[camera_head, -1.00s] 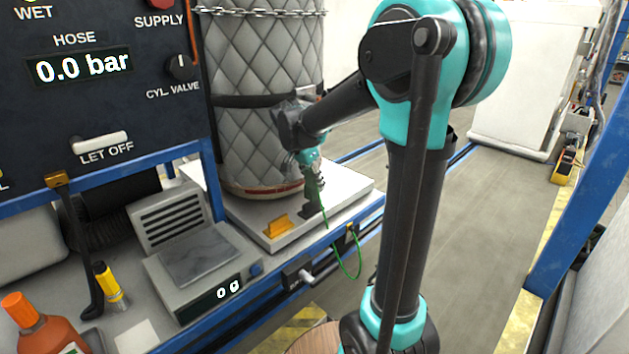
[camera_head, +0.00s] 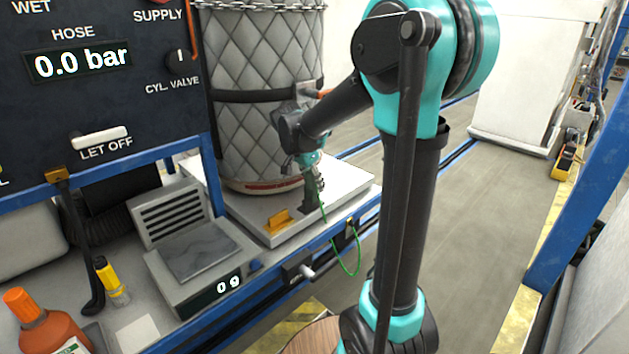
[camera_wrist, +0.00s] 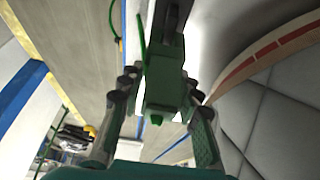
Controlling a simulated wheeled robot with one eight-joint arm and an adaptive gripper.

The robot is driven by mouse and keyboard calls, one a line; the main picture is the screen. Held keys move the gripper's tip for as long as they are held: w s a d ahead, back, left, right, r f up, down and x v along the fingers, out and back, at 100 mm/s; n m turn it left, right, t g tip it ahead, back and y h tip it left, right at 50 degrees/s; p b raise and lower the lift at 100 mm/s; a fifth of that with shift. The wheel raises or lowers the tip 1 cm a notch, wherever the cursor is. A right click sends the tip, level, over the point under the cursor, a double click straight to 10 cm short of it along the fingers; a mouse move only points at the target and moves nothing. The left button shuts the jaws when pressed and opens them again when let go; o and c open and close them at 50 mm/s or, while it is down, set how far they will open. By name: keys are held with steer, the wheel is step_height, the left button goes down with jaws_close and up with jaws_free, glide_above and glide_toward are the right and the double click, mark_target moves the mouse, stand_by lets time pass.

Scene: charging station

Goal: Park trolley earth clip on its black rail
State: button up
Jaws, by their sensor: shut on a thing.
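The green earth clip (camera_wrist: 165,88) is held between the two fingers of my gripper (camera_wrist: 160,92); its far end is beyond the fingers. A black bar (camera_wrist: 172,18), likely the rail, runs up to the clip's far end in the wrist view; I cannot tell whether the jaws are around it or only against it. In the head view my gripper (camera_head: 314,176) is small, in front of the quilted cylinder, just above a dark upright post (camera_head: 306,200) on the white platform. A thin green cable (camera_head: 334,258) hangs from the clip in a loop.
The quilted cylinder (camera_head: 262,100) stands on the white platform (camera_head: 350,180), close behind my gripper. A yellow wedge (camera_head: 278,220) lies beside the post. A scale (camera_head: 200,255) and a yellow marker (camera_head: 110,285) are on the bench at left.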

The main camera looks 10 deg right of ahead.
steer(key=shift+f, duration=0.8)
steer(key=o, duration=1.3)
steer(key=shift+c, duration=0.2)
steer(key=v, duration=1.2)
steer(key=shift+w, duration=0.1)
